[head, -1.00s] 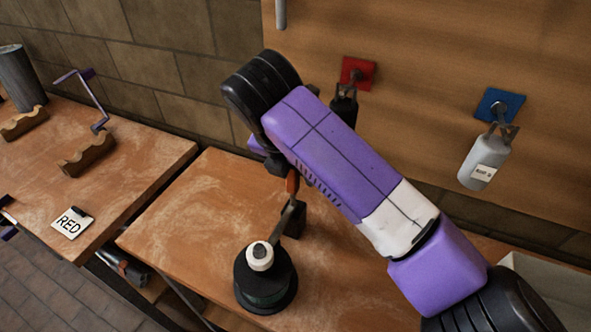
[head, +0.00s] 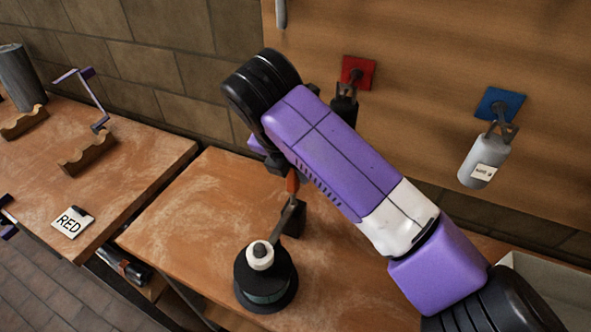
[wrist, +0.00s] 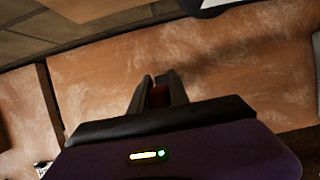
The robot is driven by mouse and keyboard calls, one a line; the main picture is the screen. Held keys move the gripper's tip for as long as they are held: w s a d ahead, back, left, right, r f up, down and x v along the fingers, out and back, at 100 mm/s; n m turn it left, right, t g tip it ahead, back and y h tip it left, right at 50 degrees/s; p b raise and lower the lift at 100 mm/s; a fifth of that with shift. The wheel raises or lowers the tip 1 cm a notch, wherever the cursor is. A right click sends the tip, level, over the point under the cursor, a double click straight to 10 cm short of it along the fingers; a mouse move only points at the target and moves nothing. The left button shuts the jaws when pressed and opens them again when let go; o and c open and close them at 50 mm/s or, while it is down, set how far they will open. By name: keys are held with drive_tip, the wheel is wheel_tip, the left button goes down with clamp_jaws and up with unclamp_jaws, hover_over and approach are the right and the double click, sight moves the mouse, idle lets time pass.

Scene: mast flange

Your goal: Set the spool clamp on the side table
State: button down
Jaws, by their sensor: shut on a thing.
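My gripper (wrist: 161,90) is shut on a small red-brown part (wrist: 160,97), seen between its fingers in the wrist view. In the head view my arm hides most of the gripper. Below it shows an orange-red piece (head: 292,181) with a grey metal strip (head: 285,217) and a dark block; this looks like the held spool clamp. The strip's lower end overlaps a black round spool-like thing with a white top (head: 262,258); I cannot tell whether they touch. The middle wooden table (head: 190,215) lies beneath. Which table is the side table is not marked.
A gap separates the tables. The wall board has a red plate (head: 358,71) and a blue plate (head: 500,103) with hanging bottles.

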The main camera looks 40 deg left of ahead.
drive_tip(key=shift+w+r, duration=0.1)
drive_tip(key=shift+r, duration=0.05)
idle(0.8)
drive_tip(key=shift+w+a+f+g+h+p, duration=0.2)
drive_tip(key=shift+w+g+p, duration=0.45)
drive_tip(key=shift+p, duration=0.4)
drive_tip(key=shift+w+a+f+g+h+p, duration=0.1)
drive_tip(key=shift+w+f+g+p, duration=0.1)
drive_tip(key=shift+w+g+p, duration=0.5)
drive_tip(key=shift+s+p, duration=0.2)
drive_tip(key=shift+p, duration=0.1)
drive_tip(key=c, duration=1.2)
unclamp_jaws()
drive_tip(key=shift+c, duration=0.2)
wheel_tip(320, 180, up, 8)
drive_tip(key=s+b, duration=0.1)
drive_tip(key=shift+f, duration=0.2)
drive_tip(key=shift+s+d, duration=0.1)
drive_tip(key=shift+d, duration=0.05)
